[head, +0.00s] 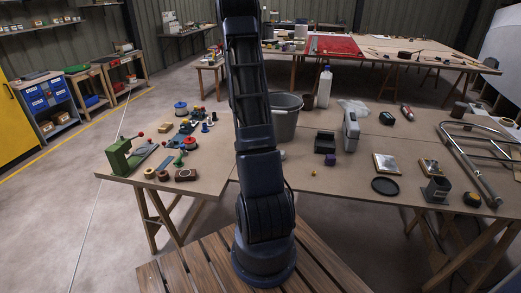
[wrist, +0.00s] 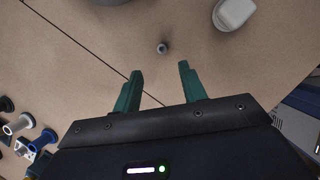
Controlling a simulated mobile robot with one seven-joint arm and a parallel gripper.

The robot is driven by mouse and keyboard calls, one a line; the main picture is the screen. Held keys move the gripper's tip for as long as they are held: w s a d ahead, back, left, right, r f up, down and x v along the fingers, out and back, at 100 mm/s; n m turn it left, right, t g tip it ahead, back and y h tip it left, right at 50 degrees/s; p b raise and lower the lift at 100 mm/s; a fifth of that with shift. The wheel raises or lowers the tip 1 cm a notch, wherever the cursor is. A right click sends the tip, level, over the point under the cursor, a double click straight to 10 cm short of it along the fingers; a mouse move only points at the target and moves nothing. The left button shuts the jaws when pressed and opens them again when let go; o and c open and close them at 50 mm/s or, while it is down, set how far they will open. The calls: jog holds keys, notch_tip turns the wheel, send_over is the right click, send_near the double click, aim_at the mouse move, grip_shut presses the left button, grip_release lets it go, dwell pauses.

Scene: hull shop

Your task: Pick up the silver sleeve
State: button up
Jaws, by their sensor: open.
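The small silver sleeve (wrist: 162,48) stands on the brown tabletop in the wrist view, with a dark hole in its top. My gripper (wrist: 161,70) has two green fingers spread apart with nothing between them. The sleeve is just beyond the fingertips in the picture, roughly centred between them, and not touched. In the head view my arm rises in front of the table and the gripper is not visible. I cannot pick out the sleeve there for certain.
A pale rounded object (wrist: 235,12) lies right of the sleeve, and blue and white spools (wrist: 45,138) are at lower left. Tabletop around the sleeve is clear.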

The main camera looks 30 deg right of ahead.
jog(key=x, duration=0.9)
jog(key=shift+s+f, duration=0.15)
jog(key=shift+f, duration=0.25)
grip_shut()
